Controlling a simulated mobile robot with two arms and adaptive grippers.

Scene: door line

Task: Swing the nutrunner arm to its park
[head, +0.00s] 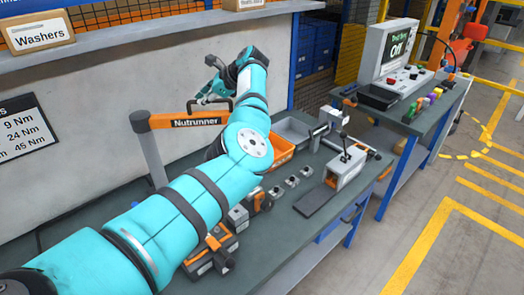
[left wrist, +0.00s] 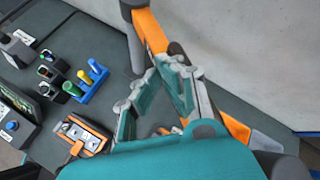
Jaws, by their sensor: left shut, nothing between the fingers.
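The nutrunner arm (head: 195,118) is an orange beam labelled "Nutrunner", on a grey post (head: 153,150) that rises from the bench near the wall. The beam points right in the head view, and its far end is hidden behind my left arm. In the left wrist view the orange beam (left wrist: 149,30) passes behind the fingers. My left gripper (head: 212,92) is beyond and above the beam in the head view, shut and empty. Its fingers also show in the left wrist view (left wrist: 150,88); I see no clear contact with the beam. I cannot make out a marked park. My right gripper is out of view.
The dark bench (head: 270,222) carries small metal parts, an orange bin (head: 281,150), a grey bin (head: 292,128) and a clamp fixture (head: 345,168). A shelf with a Washers box (head: 40,33) runs above. A control console (head: 388,50) stands at the right. The floor at right is clear.

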